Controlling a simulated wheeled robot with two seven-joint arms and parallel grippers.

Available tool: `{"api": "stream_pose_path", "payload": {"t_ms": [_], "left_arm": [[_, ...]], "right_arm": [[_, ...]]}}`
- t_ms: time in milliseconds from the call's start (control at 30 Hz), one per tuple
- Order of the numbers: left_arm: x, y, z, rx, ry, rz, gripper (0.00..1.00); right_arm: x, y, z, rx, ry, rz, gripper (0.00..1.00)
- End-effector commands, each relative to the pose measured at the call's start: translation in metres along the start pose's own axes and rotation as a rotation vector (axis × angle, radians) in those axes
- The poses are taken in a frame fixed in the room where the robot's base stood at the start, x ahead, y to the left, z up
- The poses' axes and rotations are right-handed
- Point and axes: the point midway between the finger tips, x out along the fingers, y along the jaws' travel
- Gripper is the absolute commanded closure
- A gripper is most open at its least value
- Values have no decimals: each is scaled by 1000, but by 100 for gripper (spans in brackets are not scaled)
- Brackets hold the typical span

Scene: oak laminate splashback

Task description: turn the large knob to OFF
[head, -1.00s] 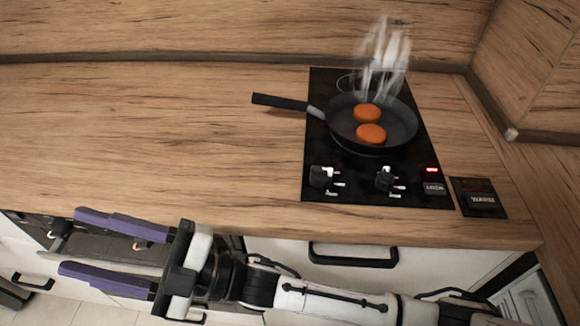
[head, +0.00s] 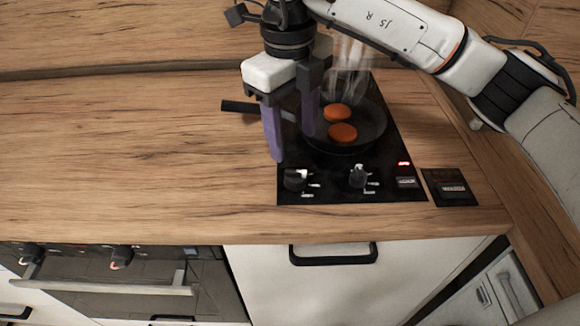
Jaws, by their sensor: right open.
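The black hob (head: 330,192) has two dark knobs along its front edge, a left knob (head: 295,180) and a right knob (head: 358,177). White marks sit beside each. I cannot tell for sure which is the large one; the left looks slightly bigger. My right gripper (head: 293,147) points down with its purple fingers apart and nothing between them. It is above the hob's left part, behind the left knob in the picture and apart from it. My left gripper is not in view.
A steaming frying pan (head: 370,118) with two orange patties (head: 342,132) stands on the hob, partly behind my right gripper; its handle (head: 240,107) points left. A red light (head: 404,164) glows. A small black panel (head: 450,188) is at the right. The left counter is clear.

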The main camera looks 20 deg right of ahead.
Motion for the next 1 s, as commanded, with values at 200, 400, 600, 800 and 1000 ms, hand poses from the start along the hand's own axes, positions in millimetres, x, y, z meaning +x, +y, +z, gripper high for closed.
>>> {"api": "stream_pose_path", "payload": {"t_ms": [200, 400, 600, 800, 1000], "left_arm": [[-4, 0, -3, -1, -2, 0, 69], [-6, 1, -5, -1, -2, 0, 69], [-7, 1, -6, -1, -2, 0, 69], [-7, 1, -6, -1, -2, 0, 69], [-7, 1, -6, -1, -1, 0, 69]], "right_arm": [[42, 2, -2, -4, 7, 5, 48], [74, 2, -1, -4, 5, 5, 48], [90, 2, -1, -5, 2, 5, 48], [93, 2, -1, -5, 2, 5, 48], [92, 2, 0, -5, 2, 6, 67]]}}
